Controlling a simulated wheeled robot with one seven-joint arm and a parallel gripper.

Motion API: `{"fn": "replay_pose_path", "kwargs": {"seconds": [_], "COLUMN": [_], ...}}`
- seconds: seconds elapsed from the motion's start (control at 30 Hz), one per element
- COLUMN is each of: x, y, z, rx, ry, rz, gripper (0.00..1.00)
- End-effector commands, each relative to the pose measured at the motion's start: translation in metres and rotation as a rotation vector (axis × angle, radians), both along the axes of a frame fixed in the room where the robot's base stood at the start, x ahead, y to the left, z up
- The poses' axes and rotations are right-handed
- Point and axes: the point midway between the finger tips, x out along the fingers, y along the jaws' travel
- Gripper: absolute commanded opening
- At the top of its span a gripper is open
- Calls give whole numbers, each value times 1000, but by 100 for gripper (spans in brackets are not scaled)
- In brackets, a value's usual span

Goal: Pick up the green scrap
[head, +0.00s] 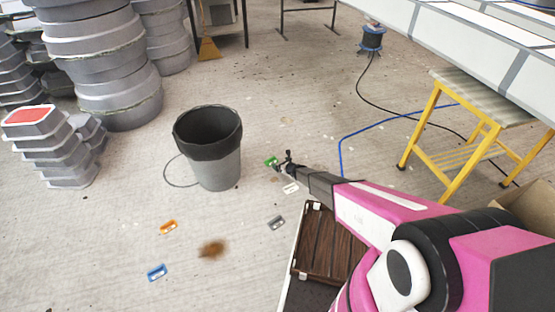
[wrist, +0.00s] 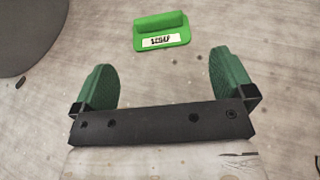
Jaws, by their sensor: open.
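The green scrap (wrist: 161,30) lies on the floor in the wrist view, a small bright green piece with a white label on its near side. It also shows in the head view (head: 271,162), just right of the bin. My gripper (wrist: 162,85) is open and empty, with its two green finger pads apart. The scrap is ahead of the fingertips, roughly centred between them and not touching them. In the head view my gripper (head: 288,158) is close beside the scrap, to its right.
A grey bin (head: 217,167) with a black liner stands left of the scrap. Orange (head: 168,227), blue (head: 157,272), grey (head: 277,223) and white (head: 291,188) scraps lie on the floor. Stacked moulds (head: 100,60) stand at left. A yellow trestle (head: 440,150) and a blue cable (head: 341,150) are at right.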

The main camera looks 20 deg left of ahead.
Motion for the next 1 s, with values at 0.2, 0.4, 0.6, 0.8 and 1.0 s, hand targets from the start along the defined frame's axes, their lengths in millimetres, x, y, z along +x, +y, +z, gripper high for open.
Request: {"fn": "replay_pose_path", "kwargs": {"seconds": [0.2, 0.4, 0.6, 0.8, 1.0], "x": [18, 31, 37, 52, 57], "y": [21, 37, 48, 69, 77], "z": [-11, -19, -25, -38, -41], "rx": [-1, -1, -2, -2, -2], "ry": [-2, -3, -4, -4, -4], "rz": [2, 2, 4, 3, 2], "gripper": [100, 100, 100, 100, 100]}}
